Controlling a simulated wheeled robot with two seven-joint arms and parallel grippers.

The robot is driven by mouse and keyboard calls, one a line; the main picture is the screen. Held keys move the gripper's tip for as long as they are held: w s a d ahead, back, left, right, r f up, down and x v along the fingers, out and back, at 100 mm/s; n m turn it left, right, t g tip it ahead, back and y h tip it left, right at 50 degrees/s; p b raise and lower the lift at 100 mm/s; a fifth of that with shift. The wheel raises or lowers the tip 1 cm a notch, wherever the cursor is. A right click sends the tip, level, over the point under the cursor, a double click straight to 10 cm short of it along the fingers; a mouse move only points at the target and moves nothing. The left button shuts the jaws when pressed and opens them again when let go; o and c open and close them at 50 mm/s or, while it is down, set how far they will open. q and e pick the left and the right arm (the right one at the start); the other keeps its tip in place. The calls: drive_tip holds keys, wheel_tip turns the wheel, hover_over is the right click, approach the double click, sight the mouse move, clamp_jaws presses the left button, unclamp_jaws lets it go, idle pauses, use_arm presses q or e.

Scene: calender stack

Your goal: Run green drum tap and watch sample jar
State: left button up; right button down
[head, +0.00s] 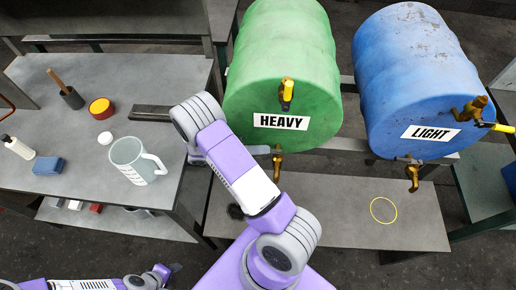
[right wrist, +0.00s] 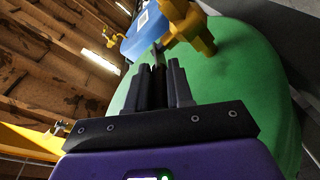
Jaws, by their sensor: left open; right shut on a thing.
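The green drum (head: 283,55), labelled HEAVY, lies at the back centre. Its lower brass tap (head: 278,165) points down from the front face; the tap also shows in the right wrist view (right wrist: 192,36). My right gripper (right wrist: 158,62) is shut at this tap, apparently on its handle; in the head view my forearm mostly hides it. My left gripper (head: 172,270) is open and empty at the lower left. A clear jug with a handle (head: 127,153) stands upright on the left table. I see no jar under the green tap; my arm covers part of that spot.
The blue drum (head: 405,65), labelled LIGHT, lies to the right with its own brass tap (head: 411,176). A yellow ring (head: 383,210) marks the low bench (head: 335,225). The left table (head: 90,195) holds a bottle (head: 18,147), blue block (head: 48,166) and red-yellow tin (head: 101,108).

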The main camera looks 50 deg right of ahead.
drive_tip(key=c, duration=1.1)
unclamp_jaws()
drive_tip(key=v, duration=0.7)
drive_tip(key=shift+w+a+r, duration=0.1)
drive_tip(key=shift+w+a, duration=0.1)
drive_tip(key=shift+w, duration=0.05)
